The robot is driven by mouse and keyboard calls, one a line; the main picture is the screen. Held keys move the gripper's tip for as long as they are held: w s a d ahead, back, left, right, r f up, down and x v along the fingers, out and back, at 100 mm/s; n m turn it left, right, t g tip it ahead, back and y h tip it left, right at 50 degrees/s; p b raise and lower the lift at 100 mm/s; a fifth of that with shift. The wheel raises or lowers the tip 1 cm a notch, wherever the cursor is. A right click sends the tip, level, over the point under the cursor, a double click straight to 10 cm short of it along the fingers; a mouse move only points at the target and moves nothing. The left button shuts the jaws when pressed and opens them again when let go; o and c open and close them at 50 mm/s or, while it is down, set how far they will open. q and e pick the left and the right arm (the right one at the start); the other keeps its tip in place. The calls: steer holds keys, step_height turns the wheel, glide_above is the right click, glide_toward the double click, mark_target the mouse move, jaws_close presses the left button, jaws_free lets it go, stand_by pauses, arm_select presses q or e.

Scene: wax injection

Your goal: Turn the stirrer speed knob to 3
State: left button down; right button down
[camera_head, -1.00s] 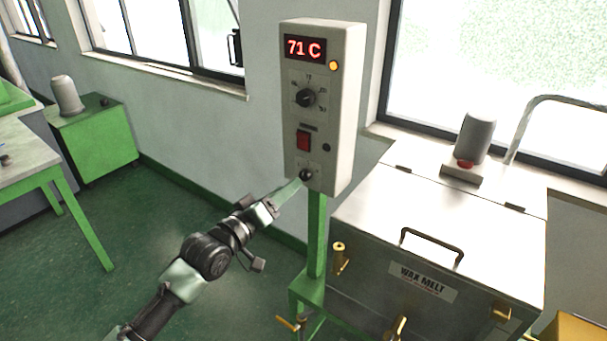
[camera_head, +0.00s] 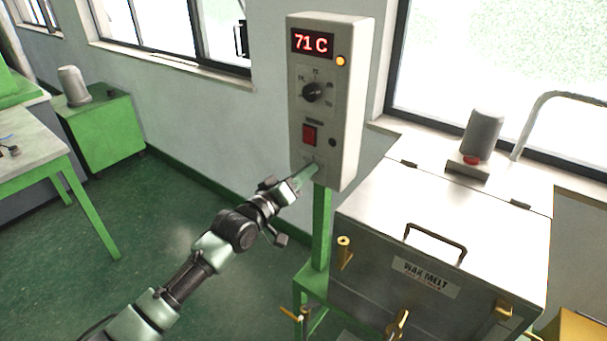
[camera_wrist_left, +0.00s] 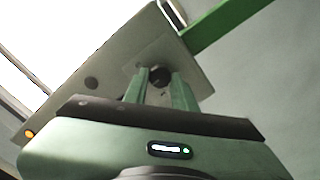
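The control box (camera_head: 344,110) stands on a green post, with a red "71 C" display, an upper dial (camera_head: 312,92) and a red switch (camera_head: 309,134). The small stirrer speed knob (camera_wrist_left: 160,76) is at its lower end; in the head view fingers largely hide it. My left gripper (camera_head: 311,171) reaches up to it from the lower left. In the left wrist view its two fingers stand apart, one on each side of the dark knob; whether they touch it is unclear. The knob's scale marks are too small to read. My right gripper is out of view.
The wax melt tank (camera_head: 440,240) with its handled metal lid stands right of the post, with brass fittings on its front. A motor (camera_head: 481,132) sits behind the lid. A green cabinet (camera_head: 110,130) and workbench (camera_head: 30,145) are at left. Green floor between is clear.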

arm_select(q)
steer(key=shift+m, duration=0.4)
steer(key=shift+m+b, duration=1.25)
steer(key=shift+m, duration=4.25)
steer(key=c, duration=1.1)
jaws_free()
steer(key=shift+c, duration=0.2)
steer(key=shift+s, duration=0.1)
